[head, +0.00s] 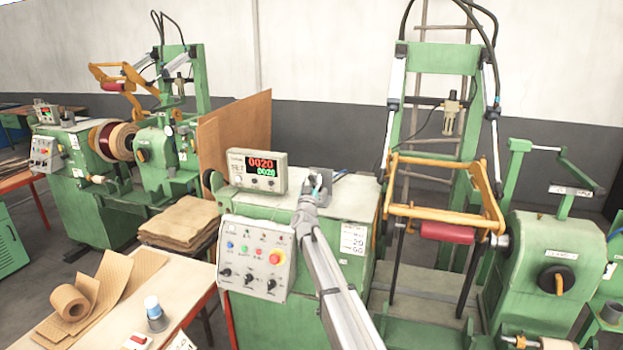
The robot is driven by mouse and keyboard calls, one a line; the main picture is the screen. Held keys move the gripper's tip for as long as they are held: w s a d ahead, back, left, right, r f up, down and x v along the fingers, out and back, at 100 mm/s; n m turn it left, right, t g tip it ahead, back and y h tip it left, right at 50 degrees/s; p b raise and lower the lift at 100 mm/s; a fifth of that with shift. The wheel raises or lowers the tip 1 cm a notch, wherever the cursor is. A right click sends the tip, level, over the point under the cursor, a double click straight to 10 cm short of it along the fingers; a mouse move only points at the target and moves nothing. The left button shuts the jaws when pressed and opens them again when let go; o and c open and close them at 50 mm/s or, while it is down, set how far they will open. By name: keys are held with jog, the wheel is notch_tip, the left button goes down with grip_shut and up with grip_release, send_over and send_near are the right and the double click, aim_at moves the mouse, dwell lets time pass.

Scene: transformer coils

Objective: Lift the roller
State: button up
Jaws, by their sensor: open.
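A red roller (447,232) hangs low in a yellow-orange swing frame (412,213) on the near green winding machine, right of centre. My gripper (318,184) is at the end of my grey arm, over the top of the green control cabinet (335,217). It is well to the left of the roller and apart from it. The jaws are open, small in the picture, and nothing shows held. The control panel (257,258) with several buttons and knobs is on the cabinet's front, below and left of my gripper.
A digital display box (257,170) reading 0020 stands left of my gripper. A second green machine (165,145) with its own red roller (113,87) stands far left. Brown sheets (180,222) are stacked beside a worktable (178,292) bearing a paper roll (70,302).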

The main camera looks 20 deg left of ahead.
jog(key=shift+w, duration=0.1)
grip_shut()
dwell(0.4)
